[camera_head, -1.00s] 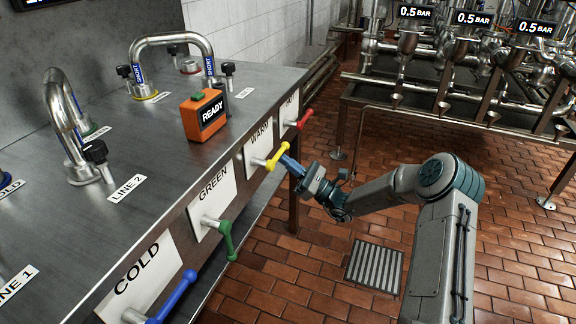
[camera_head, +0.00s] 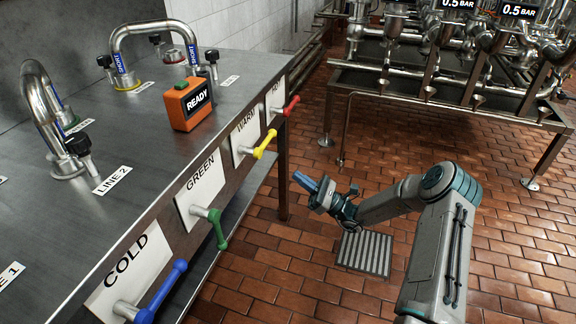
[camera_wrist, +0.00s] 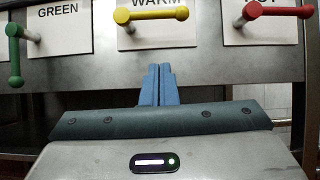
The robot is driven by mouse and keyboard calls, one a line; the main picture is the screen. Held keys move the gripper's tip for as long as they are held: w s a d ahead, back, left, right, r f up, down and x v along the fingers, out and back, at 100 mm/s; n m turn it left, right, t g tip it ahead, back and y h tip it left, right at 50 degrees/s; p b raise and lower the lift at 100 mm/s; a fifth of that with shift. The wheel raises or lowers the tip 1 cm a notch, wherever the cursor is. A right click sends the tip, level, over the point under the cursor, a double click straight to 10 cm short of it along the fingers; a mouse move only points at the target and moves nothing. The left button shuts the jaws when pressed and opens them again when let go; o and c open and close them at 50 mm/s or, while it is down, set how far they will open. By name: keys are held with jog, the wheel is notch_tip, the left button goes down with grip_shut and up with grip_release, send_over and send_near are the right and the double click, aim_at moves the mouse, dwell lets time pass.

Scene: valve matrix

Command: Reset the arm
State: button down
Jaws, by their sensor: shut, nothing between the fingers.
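My gripper (camera_head: 316,186) is in the open space to the right of the bench, over the brick floor. Its blue fingers are shut with nothing between them. The yellow WARM valve handle (camera_head: 264,141) is to the left of and above the gripper, apart from it. In the wrist view my gripper's fingers (camera_wrist: 158,85) are together, below the yellow handle (camera_wrist: 152,13). My arm reaches in from the lower right and is bent at the elbow.
The steel bench (camera_head: 110,130) carries the green handle (camera_head: 217,228), blue handle (camera_head: 161,292) and red handle (camera_head: 286,105) on its front. An orange READY box (camera_head: 187,103) stands on top. A floor drain (camera_head: 365,252) lies below my arm. A pipe rack (camera_head: 440,100) stands at the back right.

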jog(key=s+a+r+n+g+h+p, duration=0.2)
jog(key=s+r+n+g+h+p, duration=0.35)
jog(key=s+r, duration=0.25)
jog(key=s+a+r+n+g+h+p, duration=0.3)
jog(key=s+r+n+g+h+p, duration=0.25)
jog(key=s+r+n+g, duration=0.2)
jog(key=s+d+r+n+t+h+p, duration=0.4)
jog(key=s+d+r+h+p, duration=0.2)
jog(key=r, duration=0.5)
jog(key=s+d+r+n+t+h+p, duration=0.4)
jog(key=s+d+r+h+p, duration=0.2)
jog(key=s+d+r+p, duration=0.3)
notch_tip(320, 180, up, 4)
jog(key=shift+s+d+f+h, duration=0.2)
jog(key=shift+s+h, duration=0.1)
jog(key=shift+s, duration=0.3)
jog(key=shift+a, duration=0.1)
